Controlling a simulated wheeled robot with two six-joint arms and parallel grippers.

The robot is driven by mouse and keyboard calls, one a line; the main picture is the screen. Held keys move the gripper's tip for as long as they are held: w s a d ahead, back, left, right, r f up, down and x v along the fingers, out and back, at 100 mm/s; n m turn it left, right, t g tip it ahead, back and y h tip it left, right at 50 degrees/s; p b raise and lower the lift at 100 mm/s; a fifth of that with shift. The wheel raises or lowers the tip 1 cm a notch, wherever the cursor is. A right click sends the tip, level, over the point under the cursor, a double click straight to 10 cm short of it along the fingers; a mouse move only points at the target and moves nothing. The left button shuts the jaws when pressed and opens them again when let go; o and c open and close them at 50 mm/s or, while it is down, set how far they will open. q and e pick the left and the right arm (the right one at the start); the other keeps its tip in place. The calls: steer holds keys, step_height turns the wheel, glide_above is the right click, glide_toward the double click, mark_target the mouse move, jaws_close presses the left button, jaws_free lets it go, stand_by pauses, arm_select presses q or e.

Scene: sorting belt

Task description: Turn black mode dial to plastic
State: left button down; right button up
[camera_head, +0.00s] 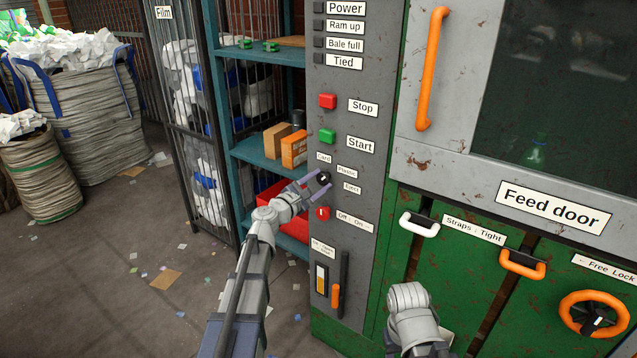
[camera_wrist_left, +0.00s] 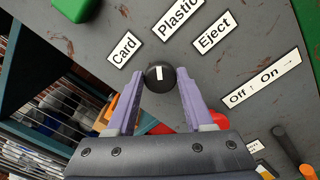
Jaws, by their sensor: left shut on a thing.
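My left gripper (camera_head: 319,184) reaches the panel from the left. Part of my right arm shows low in the head view; its gripper does not show.
A red switch (camera_head: 323,213) is just below the dial, and the green Start button (camera_head: 327,136) and red Stop button (camera_head: 328,101) are above. An orange slider (camera_head: 336,295) is lower. A blue shelf (camera_head: 262,155) with boxes stands left of the panel.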

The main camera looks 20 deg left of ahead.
arm_select(q)
steer(key=shift+m, duration=0.8)
steer(key=shift+c, duration=1.5)
jaws_free()
steer(key=shift+s, duration=0.1)
steer(key=v, duration=0.7)
steer(key=shift+s, duration=0.3)
